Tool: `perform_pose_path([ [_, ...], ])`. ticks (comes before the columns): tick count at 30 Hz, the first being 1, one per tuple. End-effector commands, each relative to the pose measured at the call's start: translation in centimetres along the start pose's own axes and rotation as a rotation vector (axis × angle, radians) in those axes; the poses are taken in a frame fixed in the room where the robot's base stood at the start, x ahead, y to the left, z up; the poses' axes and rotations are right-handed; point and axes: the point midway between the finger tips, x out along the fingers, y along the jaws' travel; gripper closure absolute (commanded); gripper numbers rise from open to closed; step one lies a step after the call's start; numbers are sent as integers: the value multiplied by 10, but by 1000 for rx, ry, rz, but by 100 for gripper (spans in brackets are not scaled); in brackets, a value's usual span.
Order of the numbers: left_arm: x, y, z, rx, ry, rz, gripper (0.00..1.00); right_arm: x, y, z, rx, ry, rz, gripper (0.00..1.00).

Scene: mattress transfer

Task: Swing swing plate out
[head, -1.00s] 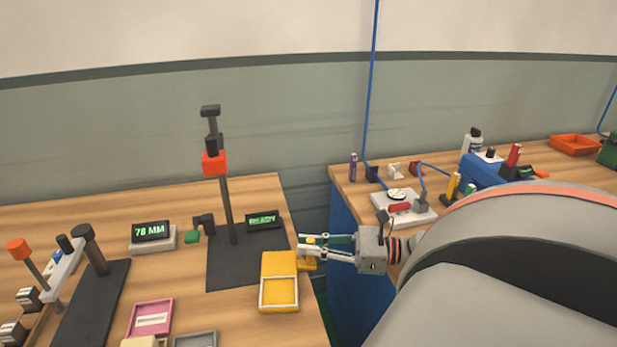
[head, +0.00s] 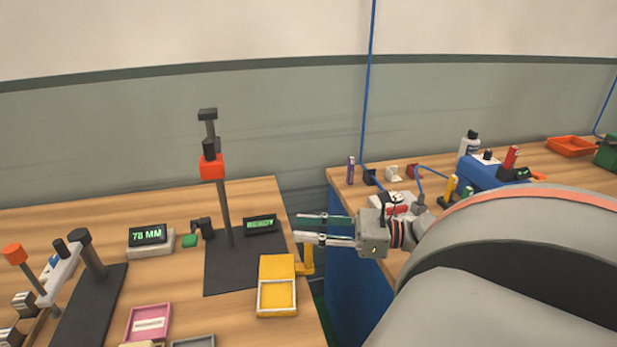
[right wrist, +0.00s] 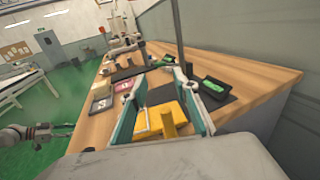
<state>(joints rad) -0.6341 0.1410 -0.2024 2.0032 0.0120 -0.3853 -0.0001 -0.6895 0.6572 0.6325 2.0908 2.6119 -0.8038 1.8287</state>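The yellow swing plate (head: 277,271) lies at the right edge of the wooden table, with a pale-rimmed recess at its front. A yellow upright handle (head: 308,257) stands at its right side. My right gripper (head: 324,230) is open, its fingers pointing left above and behind the handle. In the right wrist view the fingers (right wrist: 160,108) are spread, and the handle (right wrist: 168,123) shows between them, apparently untouched. An arm at the left of that view ends in what looks like my left gripper (right wrist: 62,130), with fingers apart, away from the table.
A black stand (head: 226,215) with a red block rises behind the plate. A small display (head: 261,224) is on its base. A "78 MM" display (head: 149,238) and a pink tray (head: 149,322) are further left. A blue-sided bench (head: 350,270) stands right, across a gap.

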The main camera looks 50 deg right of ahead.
Motion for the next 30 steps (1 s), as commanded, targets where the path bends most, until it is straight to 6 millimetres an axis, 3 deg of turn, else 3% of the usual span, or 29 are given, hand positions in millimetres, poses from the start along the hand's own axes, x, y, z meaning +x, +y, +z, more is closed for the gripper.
perform_pose_path([
  [3,0,0,0,0,0,0,60,0,1,20,-2,1,3,70],
  [9,0,0,0,-1,0,0,60,0,0,38,-1,1,1,70],
  [30,0,1,0,-1,0,1,60,0,0,41,1,0,0,70],
])
